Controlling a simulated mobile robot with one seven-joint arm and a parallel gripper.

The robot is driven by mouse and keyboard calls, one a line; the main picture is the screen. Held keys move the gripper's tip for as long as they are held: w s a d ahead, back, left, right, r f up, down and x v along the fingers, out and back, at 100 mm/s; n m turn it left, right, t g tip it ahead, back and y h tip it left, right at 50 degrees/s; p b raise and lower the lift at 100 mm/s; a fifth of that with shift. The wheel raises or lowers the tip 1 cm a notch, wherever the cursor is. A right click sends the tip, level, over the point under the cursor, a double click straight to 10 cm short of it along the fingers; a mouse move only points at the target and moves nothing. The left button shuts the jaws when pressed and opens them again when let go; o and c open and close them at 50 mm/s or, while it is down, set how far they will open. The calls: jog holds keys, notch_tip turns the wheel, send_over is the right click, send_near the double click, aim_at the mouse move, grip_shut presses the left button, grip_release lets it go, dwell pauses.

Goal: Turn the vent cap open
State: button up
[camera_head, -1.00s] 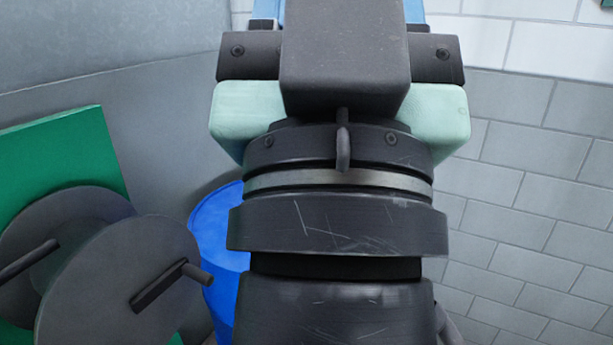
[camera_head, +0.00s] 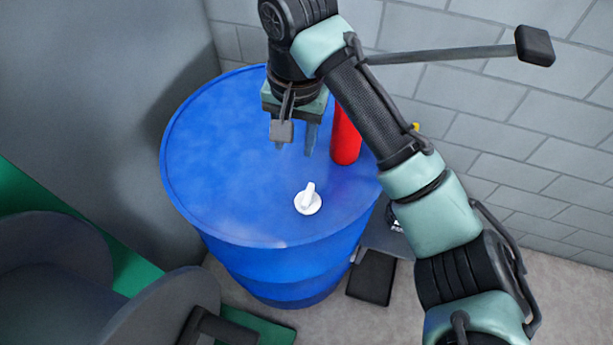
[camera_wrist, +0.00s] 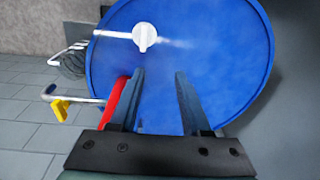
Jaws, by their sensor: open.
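The white vent cap (camera_head: 308,200) sits on the blue drum's top (camera_head: 220,170), near its front edge in the head view. Its raised grip bar points away from the head camera. The cap also shows in the wrist view (camera_wrist: 144,36), beyond the fingertips and a little to the left. My gripper (camera_head: 295,148) is open and empty above the back part of the drum lid, behind the cap and apart from it. Its two fingers show in the wrist view (camera_wrist: 160,72) with only blue lid between them.
A red cylinder (camera_head: 345,138) stands close to the right of my gripper. A dark reel (camera_head: 160,315) and green board (camera_head: 15,190) are at lower left. A grey wall (camera_head: 165,60) and a block wall (camera_head: 520,130) enclose the drum. The lid around the cap is clear.

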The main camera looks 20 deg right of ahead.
aim_at(308, 194)
jog(key=shift+m+g, duration=0.3)
jog(key=shift+g, duration=0.3)
jog(key=f+b, duration=0.1)
jog(key=f, duration=0.3)
jog(key=s+d+f+b, duration=0.1)
jog(key=f, duration=0.4)
jog(key=d+f+b, duration=0.1)
jog(key=f+b, duration=0.1)
jog(key=f, duration=0.3)
jog(key=shift+s, duration=0.4)
jog(key=shift+a, duration=0.1)
grip_shut()
